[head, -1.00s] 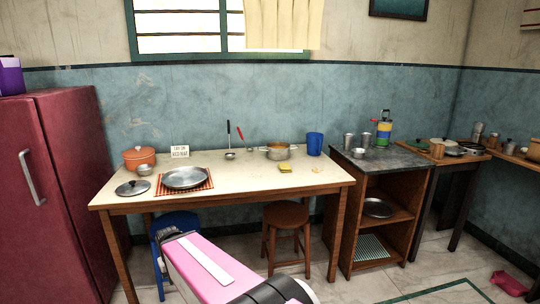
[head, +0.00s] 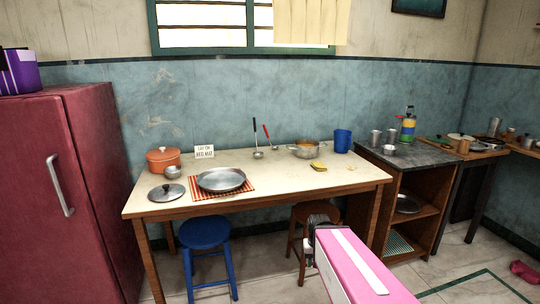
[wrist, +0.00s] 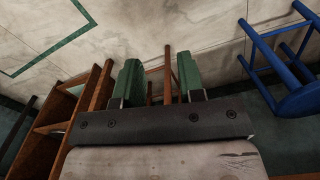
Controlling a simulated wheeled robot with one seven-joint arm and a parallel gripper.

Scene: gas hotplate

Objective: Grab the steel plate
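A round steel plate (head: 222,180) lies on a red striped mat (head: 250,187) on the left part of the table. A second steel plate (head: 408,205) lies on the middle shelf of the wooden cabinet. My gripper (wrist: 158,68) shows two green fingers held wide apart in the wrist view, with nothing between them but a stool farther off. In the head view my pink arm reaches up from the bottom, its dark end low in front of the table, right of and below both the mat and its plate.
A grey lid (head: 167,192), an orange pot (head: 163,159) and a small bowl (head: 173,172) stand left of the mat. A blue stool (head: 205,234) and a wooden stool (head: 316,212) stand at the table's front. Bare tabletop lies right of the mat.

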